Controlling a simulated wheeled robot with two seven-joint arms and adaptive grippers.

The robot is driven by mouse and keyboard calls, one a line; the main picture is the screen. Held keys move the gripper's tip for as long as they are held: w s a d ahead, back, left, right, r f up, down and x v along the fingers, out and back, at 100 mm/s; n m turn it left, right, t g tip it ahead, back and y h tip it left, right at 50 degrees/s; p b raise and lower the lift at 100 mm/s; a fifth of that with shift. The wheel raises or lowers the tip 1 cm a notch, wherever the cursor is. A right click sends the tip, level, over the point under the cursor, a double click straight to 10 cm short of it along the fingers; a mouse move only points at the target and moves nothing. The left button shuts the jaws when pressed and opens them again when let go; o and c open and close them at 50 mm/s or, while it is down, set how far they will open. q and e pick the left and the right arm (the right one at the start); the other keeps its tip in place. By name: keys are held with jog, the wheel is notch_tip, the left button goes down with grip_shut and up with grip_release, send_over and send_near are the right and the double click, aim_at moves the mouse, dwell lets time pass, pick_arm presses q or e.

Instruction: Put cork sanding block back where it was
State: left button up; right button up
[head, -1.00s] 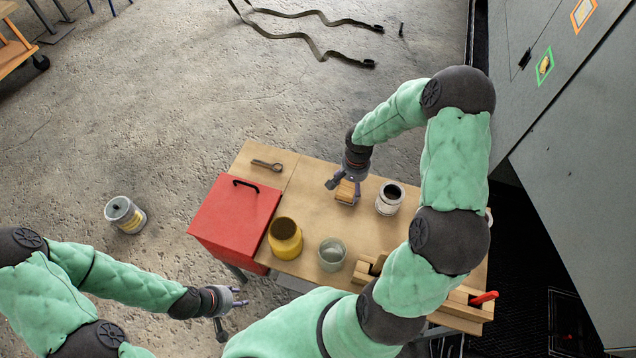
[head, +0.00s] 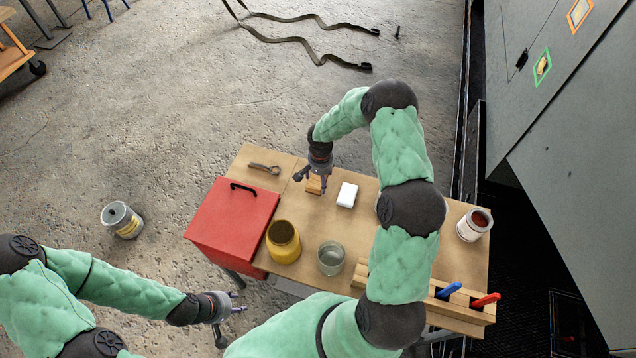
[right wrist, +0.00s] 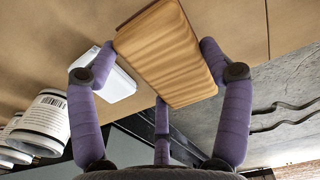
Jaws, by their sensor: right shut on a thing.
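The cork sanding block (head: 314,186) is a brown, wood-toned block with a striped face. My right gripper (head: 312,178) is shut on it over the back part of the table, left of a white block. In the right wrist view the sanding block (right wrist: 168,52) sits between the purple fingers, tilted in the picture. I cannot tell whether it touches the table. My left gripper (head: 238,303) is open and empty, off the table's front left side, above the floor.
The table (head: 450,255) carries a white block (head: 347,195), red toolbox (head: 232,220), yellow pot (head: 283,243), glass jar (head: 331,258), white can (head: 474,225) and wooden rack (head: 468,307) with blue and red handles. A metal tool (head: 264,168) lies at the back left.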

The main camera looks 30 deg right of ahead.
aim_at(318, 177)
jog(key=shift+w+a+f, duration=0.15)
jog(key=shift+w+f, duration=0.2)
jog(key=shift+f, duration=0.2)
notch_tip(318, 177, down, 2)
jog(key=shift+w+f+b, duration=0.15)
jog(key=shift+f+b, duration=0.05)
jog(key=shift+b, duration=0.2)
jog(key=shift+f, duration=0.2)
jog(key=shift+f+b, duration=0.15)
jog(key=shift+b, duration=0.15)
jog(key=o, duration=1.2)
jog(key=shift+c, duration=0.2)
